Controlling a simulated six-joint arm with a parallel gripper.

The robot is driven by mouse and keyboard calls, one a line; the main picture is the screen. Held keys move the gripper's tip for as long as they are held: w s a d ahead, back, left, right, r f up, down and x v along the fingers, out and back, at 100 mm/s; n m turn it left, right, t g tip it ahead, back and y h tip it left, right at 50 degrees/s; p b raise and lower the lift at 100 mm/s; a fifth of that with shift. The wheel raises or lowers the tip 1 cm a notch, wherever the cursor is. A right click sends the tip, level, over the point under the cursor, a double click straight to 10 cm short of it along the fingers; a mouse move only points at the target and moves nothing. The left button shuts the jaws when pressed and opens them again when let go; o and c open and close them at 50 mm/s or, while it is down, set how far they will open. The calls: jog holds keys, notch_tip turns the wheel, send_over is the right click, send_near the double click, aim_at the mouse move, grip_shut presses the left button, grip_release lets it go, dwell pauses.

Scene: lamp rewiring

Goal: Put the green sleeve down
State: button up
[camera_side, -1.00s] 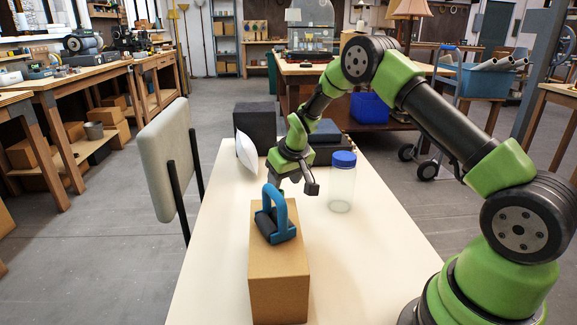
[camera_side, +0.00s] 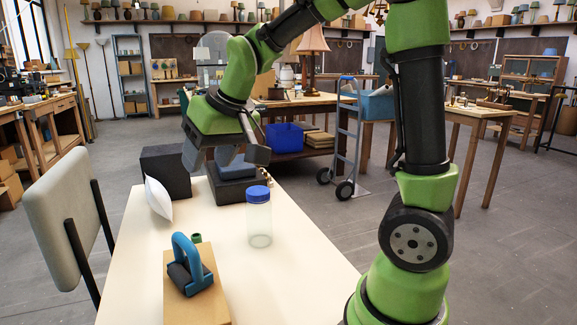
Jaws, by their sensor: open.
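The green sleeve (camera_side: 196,238) is a small, short green cylinder with a dark opening. It stands on or just behind the far edge of the cardboard box (camera_side: 212,262), beside the blue-handled tool; I cannot tell whether it rests on the box or the table. My gripper (camera_side: 226,160) is open and apart from the sleeve, raised above the far part of the white table (camera_side: 310,280). Nothing shows between its jaws, though the jaws partly overlap the dark blocks behind them.
The blue-handled tool (camera_side: 185,248) lies on the box. A clear jar with a blue lid (camera_side: 259,217) stands right of it. A white pillow-like piece (camera_side: 158,198), a black block (camera_side: 165,170) and a dark base (camera_side: 236,189) are at the back. A chair (camera_side: 62,235) stands left.

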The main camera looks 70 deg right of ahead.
jog(key=s+a+r+y, duration=0.1)
jog(key=s+a, duration=0.2)
jog(key=s, duration=0.5)
jog(key=s+a+r+t+y, duration=0.1)
jog(key=s+a, duration=0.2)
jog(key=s, duration=0.5)
jog(key=shift+s+r, duration=0.25)
jog(key=shift+r, duration=0.05)
